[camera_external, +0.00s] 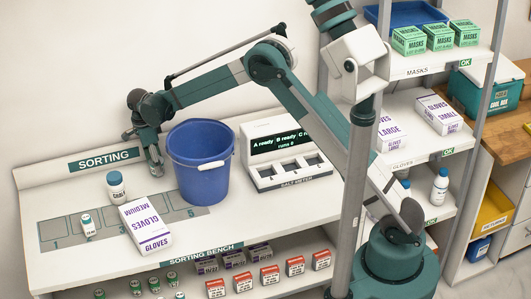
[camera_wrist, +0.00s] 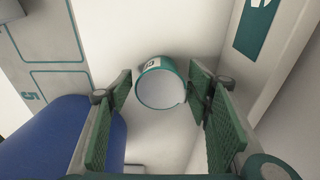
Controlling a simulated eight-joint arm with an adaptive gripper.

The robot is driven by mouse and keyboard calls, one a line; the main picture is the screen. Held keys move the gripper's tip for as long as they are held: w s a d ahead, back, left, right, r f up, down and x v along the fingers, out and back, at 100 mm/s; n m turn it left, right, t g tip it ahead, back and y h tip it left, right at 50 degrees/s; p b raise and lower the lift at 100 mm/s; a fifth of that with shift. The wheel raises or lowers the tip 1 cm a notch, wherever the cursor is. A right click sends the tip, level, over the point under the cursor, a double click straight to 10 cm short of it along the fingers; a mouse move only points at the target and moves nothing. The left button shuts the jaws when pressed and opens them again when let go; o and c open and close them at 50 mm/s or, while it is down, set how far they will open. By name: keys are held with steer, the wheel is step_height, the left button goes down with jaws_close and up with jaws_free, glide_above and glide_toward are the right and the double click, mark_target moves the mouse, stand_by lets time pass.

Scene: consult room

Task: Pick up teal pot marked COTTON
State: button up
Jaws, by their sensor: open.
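A short round pot (camera_wrist: 160,86) with a teal side and a white round end shows in the wrist view. A small pale label is on its side, too small to read. My gripper (camera_wrist: 160,88) is open, with one green-padded finger on each side of the pot. I cannot tell whether either finger touches it. In the external view my gripper (camera_external: 154,168) points down at the back of the bench, left of the blue bucket (camera_external: 199,172). I cannot make out the pot there; the bucket and gripper may hide it.
The bucket also shows close by in the wrist view (camera_wrist: 60,138). A white jar (camera_external: 116,187), a small bottle (camera_external: 87,226) and a gloves box (camera_external: 146,226) stand on the bench left of it. A salt meter (camera_external: 285,158) stands right. The wall is close behind.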

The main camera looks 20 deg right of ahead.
steer(key=shift+d+f, duration=0.1)
steer(key=shift+f, duration=0.7)
steer(key=c, duration=0.6)
